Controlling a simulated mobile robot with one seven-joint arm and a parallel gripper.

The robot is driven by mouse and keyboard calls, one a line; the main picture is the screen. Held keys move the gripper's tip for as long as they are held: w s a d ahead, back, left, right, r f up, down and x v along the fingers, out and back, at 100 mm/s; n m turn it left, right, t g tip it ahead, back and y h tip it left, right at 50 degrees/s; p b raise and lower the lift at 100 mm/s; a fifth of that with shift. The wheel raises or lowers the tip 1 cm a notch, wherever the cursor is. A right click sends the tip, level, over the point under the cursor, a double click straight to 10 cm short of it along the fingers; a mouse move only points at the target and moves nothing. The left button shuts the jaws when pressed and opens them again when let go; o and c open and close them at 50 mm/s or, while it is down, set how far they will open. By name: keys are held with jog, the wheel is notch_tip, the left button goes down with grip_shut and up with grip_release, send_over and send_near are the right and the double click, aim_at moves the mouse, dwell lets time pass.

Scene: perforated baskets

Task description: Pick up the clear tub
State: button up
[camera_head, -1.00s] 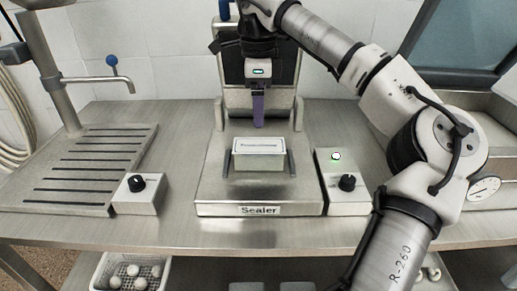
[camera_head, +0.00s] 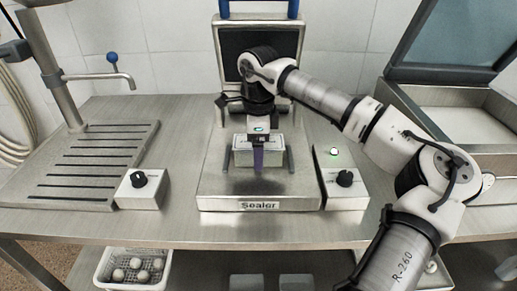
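A box-shaped tub (camera_head: 243,157) with a pale, labelled top sits on the sealer's metal bed (camera_head: 217,190), between two dark side rails. Its walls look greyish and see-through or shiny; I cannot tell which. My gripper (camera_head: 258,160) points down at the middle of the tub.
The sealer's raised back (camera_head: 314,45) stands behind my arm. Control boxes flank the bed at left (camera_head: 139,190) and right (camera_head: 342,187). A slatted drain board (camera_head: 85,165) and tap (camera_head: 100,76) are at left. A white basket (camera_head: 108,262) of pale balls sits below the counter.

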jog(key=shift+c, duration=0.4)
jog(key=c, duration=1.2)
